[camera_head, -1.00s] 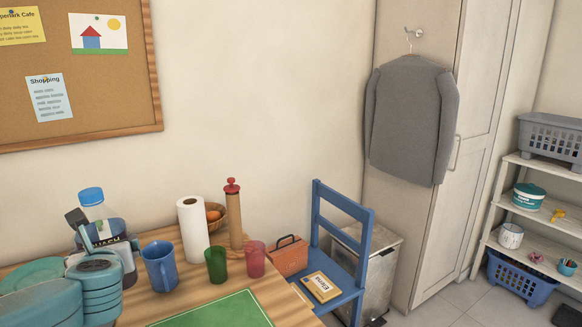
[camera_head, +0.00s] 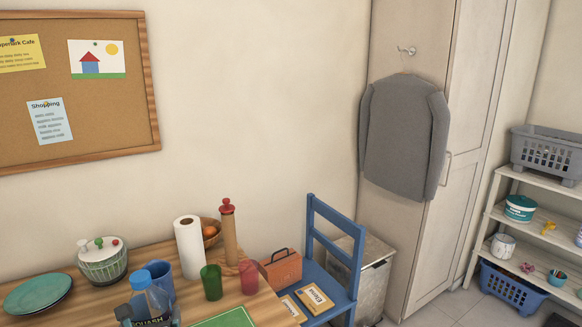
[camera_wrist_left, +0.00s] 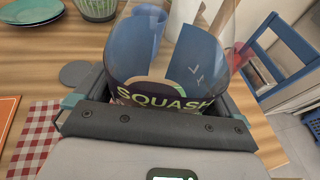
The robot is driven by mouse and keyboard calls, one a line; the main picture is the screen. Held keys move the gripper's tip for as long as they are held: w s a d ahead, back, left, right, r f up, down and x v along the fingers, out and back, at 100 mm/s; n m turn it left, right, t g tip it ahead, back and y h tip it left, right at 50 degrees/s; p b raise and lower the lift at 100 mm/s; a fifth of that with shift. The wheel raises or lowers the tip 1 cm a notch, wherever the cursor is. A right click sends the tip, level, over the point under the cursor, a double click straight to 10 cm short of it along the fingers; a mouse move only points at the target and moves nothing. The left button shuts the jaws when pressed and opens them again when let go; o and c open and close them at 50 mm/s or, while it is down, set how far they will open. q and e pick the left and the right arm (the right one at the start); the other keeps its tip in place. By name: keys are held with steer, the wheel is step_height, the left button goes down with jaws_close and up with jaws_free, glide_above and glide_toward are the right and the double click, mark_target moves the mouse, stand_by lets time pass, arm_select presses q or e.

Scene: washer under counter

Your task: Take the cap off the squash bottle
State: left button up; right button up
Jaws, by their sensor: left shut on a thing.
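The squash bottle (camera_head: 155,303) is clear, with a dark SQUASH label, and appears at the bottom left of the head view. Its blue cap (camera_head: 140,279) is on top. My left gripper (camera_head: 148,318) is shut on the bottle around its label; only a little dark finger shows at the bottom edge. In the left wrist view the bottle (camera_wrist_left: 165,75) fills the space between the fingers of the left gripper (camera_wrist_left: 160,100). The cap cannot be made out there. My right gripper is in neither view.
A paper roll (camera_head: 188,247) and lidded bowl (camera_head: 102,264) are farther back. Plates (camera_head: 38,293) lie left. A blue chair (camera_head: 335,255) stands right of the table.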

arm_select(q)
steer(key=s+d+f+h, duration=0.1)
steer(key=d, duration=0.1)
steer(key=d+f+m+h, duration=0.1)
steer(key=d, duration=0.1)
steer(key=s+d+f+m+h+p, duration=0.1)
steer(key=d, duration=0.1)
steer(key=shift+s+d+f, duration=0.2)
steer(key=shift+s+f, duration=0.05)
steer(key=shift+s, duration=0.1)
steer(key=d+h, duration=0.1)
steer(key=d, duration=0.1)
steer(key=s+d+m, duration=0.1)
steer(key=shift+s+d+r+m+t+h, duration=0.1)
steer(key=shift+d+r+m+t+h, duration=0.05)
steer(key=shift+d+m+t+h, duration=0.2)
steer(key=d+r+m+h, duration=0.3)
steer(key=d+r+h, duration=0.1)
steer(key=d, duration=1.1)
steer(key=shift+w+r+g, duration=0.25)
steer(key=shift+r+g, duration=0.2)
steer(key=shift+r, duration=0.25)
steer(key=shift+d+r+m, duration=0.1)
steer(key=shift+d+m, duration=0.15)
steer(key=c, duration=0.5)
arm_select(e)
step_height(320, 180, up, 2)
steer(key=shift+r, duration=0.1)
arm_select(q)
steer(key=shift+h, duration=0.25)
